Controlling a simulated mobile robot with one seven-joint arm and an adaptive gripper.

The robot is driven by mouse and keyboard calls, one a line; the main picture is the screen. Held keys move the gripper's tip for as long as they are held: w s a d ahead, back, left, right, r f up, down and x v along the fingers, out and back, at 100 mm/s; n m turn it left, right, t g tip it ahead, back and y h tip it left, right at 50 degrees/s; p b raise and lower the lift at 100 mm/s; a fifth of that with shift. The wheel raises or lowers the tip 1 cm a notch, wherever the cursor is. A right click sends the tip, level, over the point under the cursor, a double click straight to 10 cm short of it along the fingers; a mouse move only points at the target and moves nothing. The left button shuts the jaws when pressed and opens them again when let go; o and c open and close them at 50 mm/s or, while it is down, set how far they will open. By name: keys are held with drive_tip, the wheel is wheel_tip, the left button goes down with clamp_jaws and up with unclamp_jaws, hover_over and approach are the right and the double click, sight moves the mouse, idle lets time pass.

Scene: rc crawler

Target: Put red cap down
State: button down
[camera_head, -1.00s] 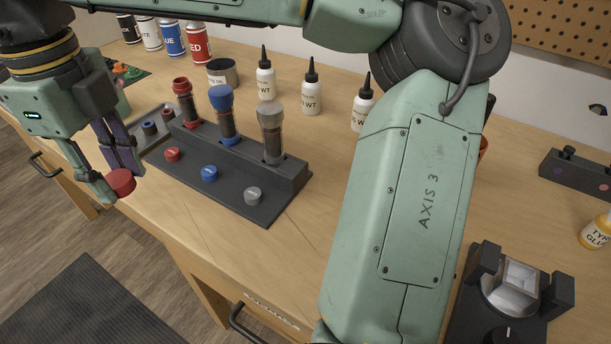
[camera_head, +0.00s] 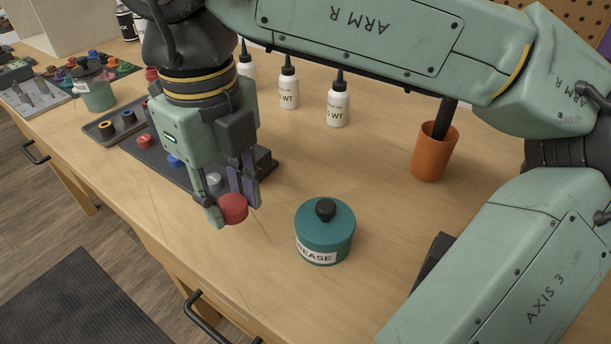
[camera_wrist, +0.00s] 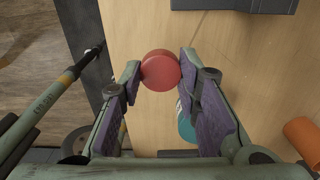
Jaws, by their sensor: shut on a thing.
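The red cap (camera_head: 233,207) is a short round cap held between the fingertips of my gripper (camera_head: 226,206). In the wrist view the red cap (camera_wrist: 160,70) sits between the two purple-padded fingers of my gripper (camera_wrist: 160,74), with both tips at its sides. My gripper is shut on it over the wooden bench (camera_head: 270,290), left of the teal grease jar. I cannot tell how far above the bench top the cap is.
The teal grease jar (camera_head: 324,240) stands close to the right of the cap. Behind my gripper is the dark shock stand (camera_head: 268,161) with a red cap (camera_head: 144,141) on it. An orange cup (camera_head: 434,153) and white bottles (camera_head: 338,106) stand farther back. The bench front is clear.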

drive_tip(key=shift+d+f, duration=0.15)
drive_tip(key=shift+d, duration=0.3)
drive_tip(key=p, duration=0.4)
hover_over(308, 172)
drive_tip(key=shift+s+f+m, duration=0.1)
drive_tip(key=shift+f+m, duration=0.2)
drive_tip(key=shift+f, duration=0.4)
drive_tip(key=shift+f+p, duration=0.4)
wheel_tip(308, 172, down, 2)
drive_tip(key=shift+f+p, duration=0.1)
drive_tip(key=shift+p, duration=0.35)
drive_tip(key=shift+f, duration=0.3)
drive_tip(key=shift+f, duration=0.1)
drive_tip(key=shift+f+b, duration=0.15)
drive_tip(key=shift+b, duration=0.2)
drive_tip(key=c, duration=1.2)
unclamp_jaws()
